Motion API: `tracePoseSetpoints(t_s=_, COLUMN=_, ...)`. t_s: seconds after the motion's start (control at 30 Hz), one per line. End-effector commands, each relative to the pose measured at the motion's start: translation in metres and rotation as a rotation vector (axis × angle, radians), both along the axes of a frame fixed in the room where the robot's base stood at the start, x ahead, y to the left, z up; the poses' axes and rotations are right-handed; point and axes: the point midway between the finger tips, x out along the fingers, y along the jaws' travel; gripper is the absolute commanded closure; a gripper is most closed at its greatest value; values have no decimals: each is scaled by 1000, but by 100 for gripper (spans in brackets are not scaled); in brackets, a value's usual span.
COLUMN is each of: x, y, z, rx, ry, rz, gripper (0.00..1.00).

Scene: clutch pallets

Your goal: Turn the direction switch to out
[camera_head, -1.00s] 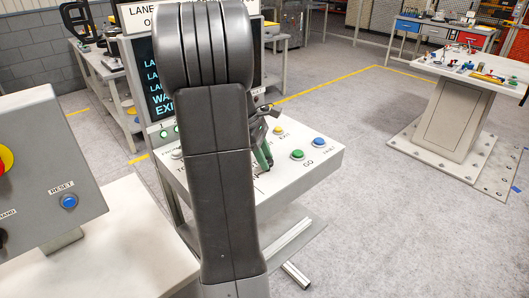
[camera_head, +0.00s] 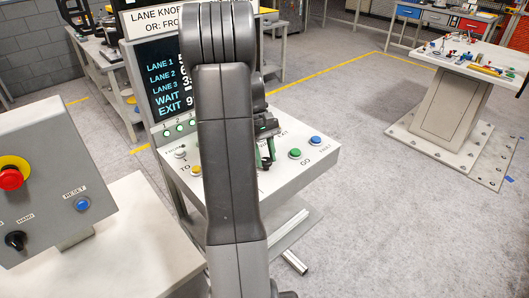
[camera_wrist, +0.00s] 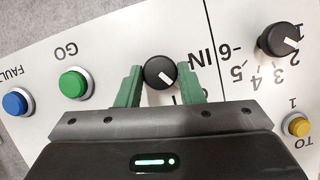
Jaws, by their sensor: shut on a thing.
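The direction switch (camera_wrist: 159,72) is a round black knob with a white pointer line on a white sloped panel, seen in the wrist view. The pointer slants toward the lower right of that view. The word IN is printed upside down to its right; another label below it is mostly hidden by my gripper. My gripper (camera_wrist: 160,86) has green fingers, one on each side of the knob, and is shut on it. In the head view my gripper (camera_head: 266,152) is at the panel, partly behind my arm, and the knob cannot be made out there.
On the panel are a green GO button (camera_wrist: 75,84), a blue FAULT button (camera_wrist: 16,102), a numbered black knob (camera_wrist: 279,41) and a yellow button (camera_wrist: 298,126). A screen (camera_head: 170,80) stands behind. A grey box with a red button (camera_head: 10,178) is at left.

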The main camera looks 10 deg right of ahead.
Motion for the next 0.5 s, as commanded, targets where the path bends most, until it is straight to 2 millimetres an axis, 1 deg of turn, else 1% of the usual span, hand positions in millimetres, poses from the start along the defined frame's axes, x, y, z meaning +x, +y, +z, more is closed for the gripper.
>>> tracePoseSetpoints(t_s=0.2, x=1, y=-1, z=1, rx=-1, ry=-2, rz=-59, gripper=89)
tracePoseSetpoints(t_s=0.5, x=1, y=-1, z=1, rx=-1, ry=-3, rz=-77, gripper=89)
